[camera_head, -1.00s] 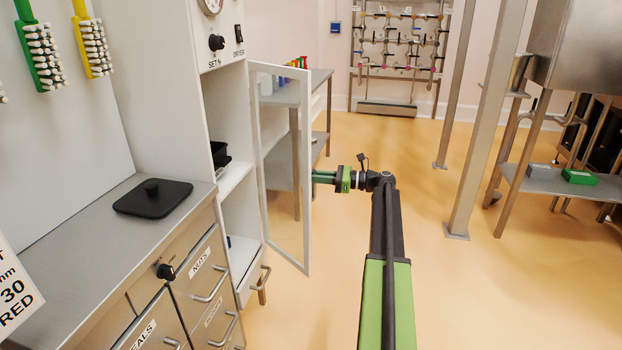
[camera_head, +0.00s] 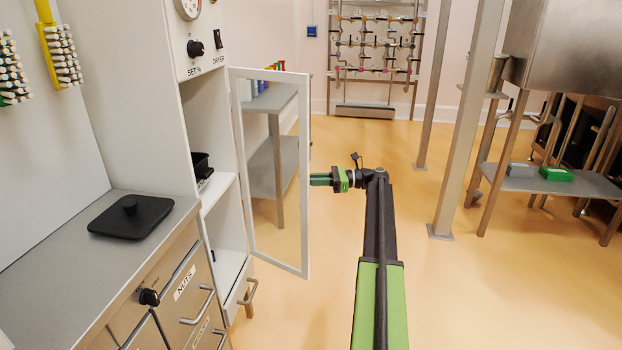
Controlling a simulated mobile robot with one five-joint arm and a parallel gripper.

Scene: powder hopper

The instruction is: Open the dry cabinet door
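The dry cabinet (camera_head: 150,100) is the tall white unit at the left. Its glass door (camera_head: 306,150), with a white frame, stands swung well out from the cabinet, and the shelves inside show. A black item (camera_head: 201,168) sits on a shelf. My gripper (camera_head: 318,180) is at the door's free edge, on its right side, pointing left. Its fingertips are small and partly hidden at the door edge, so I cannot tell whether they are open, shut or touching the door.
A steel counter (camera_head: 60,265) with a black lid (camera_head: 130,216) and drawers stands at the left. A steel post (camera_head: 468,130) and a hopper frame with a low shelf (camera_head: 520,183) stand at the right. The floor (camera_head: 450,290) between is clear.

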